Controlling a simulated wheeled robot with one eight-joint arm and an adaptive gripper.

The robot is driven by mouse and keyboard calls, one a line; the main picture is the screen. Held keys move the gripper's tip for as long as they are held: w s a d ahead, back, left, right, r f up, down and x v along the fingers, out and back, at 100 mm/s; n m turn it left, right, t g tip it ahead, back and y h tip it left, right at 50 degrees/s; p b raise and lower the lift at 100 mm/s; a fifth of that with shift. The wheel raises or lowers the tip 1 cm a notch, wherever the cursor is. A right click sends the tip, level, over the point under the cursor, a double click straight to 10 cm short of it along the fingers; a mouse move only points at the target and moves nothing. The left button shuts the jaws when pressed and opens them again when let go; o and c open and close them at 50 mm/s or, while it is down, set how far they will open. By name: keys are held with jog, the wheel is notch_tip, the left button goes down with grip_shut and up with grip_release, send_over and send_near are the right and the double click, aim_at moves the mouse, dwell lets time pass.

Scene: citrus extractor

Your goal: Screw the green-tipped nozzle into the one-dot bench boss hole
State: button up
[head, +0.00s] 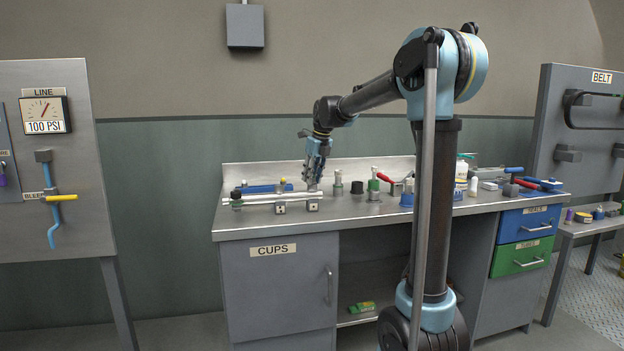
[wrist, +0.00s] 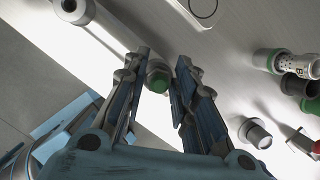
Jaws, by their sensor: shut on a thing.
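The green-tipped nozzle (wrist: 158,79) shows its green end and pale metal collar between the fingers in the wrist view. My gripper (wrist: 163,58) is shut on it, with one finger on each side. In the head view my gripper (head: 313,182) points down over the silver rail assembly (head: 262,199) at the left of the bench, near its right end. The nozzle is too small to make out there. Small square blocks (head: 280,208) sit along the front of the rail. I cannot make out the one-dot mark or the boss hole in either view.
A blue bar (head: 258,188) lies behind the rail.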

jog(key=shift+m, duration=0.3)
jog(key=shift+d+m+h, duration=0.1)
jog(key=shift+m+h, duration=0.2)
jog(key=shift+m, duration=0.5)
jog(key=o, duration=0.6)
jog(key=shift+n, duration=0.8)
jog(key=shift+n+y, duration=0.4)
jog(key=shift+n, duration=0.5)
